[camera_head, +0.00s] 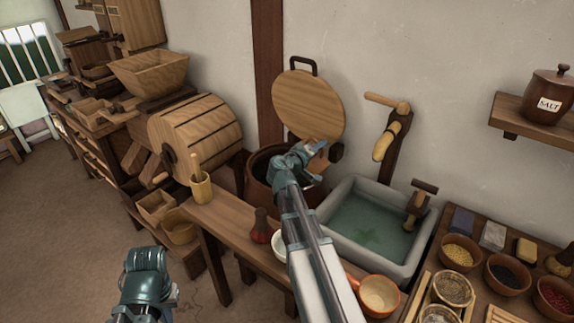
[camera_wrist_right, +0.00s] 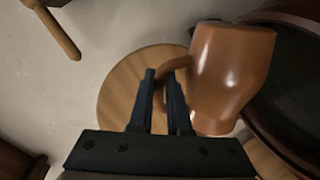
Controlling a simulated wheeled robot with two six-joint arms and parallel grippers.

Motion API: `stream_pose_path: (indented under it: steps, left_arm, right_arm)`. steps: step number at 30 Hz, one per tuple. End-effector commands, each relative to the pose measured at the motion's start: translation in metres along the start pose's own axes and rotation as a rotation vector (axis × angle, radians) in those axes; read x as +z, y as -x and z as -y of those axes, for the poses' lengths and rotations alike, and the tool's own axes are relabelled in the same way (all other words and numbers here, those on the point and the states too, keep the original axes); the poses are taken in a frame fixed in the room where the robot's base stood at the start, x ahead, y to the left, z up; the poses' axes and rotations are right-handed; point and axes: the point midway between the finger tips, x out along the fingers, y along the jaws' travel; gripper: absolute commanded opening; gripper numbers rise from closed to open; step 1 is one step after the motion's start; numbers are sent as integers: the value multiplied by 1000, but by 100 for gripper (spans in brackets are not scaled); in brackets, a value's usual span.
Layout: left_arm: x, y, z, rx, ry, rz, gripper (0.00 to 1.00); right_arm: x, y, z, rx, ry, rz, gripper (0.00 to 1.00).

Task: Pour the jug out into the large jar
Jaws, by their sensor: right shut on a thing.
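The large jar (camera_head: 257,178) is a dark brown round vessel against the wall, left of the sink. Its round wooden lid (camera_head: 308,105) stands up behind it. My right gripper (camera_head: 321,147) is above the jar's mouth, shut on the handle of the orange-brown jug (camera_wrist_right: 232,75). In the head view only a small part of the jug (camera_head: 318,162) shows past my wrist. In the right wrist view the jug is beside the jar's dark rim (camera_wrist_right: 268,125); its mouth and contents are hidden. My left arm shows at the bottom of the head view, but its fingers do not.
A stone sink (camera_head: 333,204) with greenish water is right of the jar. A wooden bench (camera_head: 228,210) in front holds a cup with a pestle (camera_head: 201,188), a dark red flask (camera_head: 262,226) and a white bowl (camera_head: 279,246). An orange pan (camera_head: 378,294) is near my right forearm.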

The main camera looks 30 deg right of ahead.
Motion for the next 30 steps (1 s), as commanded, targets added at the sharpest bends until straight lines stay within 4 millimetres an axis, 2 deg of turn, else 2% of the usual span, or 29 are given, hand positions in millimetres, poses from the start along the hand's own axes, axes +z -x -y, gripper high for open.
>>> stream_pose_path:
  steps: [30]
  left_arm:
    - [0, 5, 0, 0, 0, 0, 0]
  right_arm:
    - [-19, -2, 9, 1, 182, 37, 0]
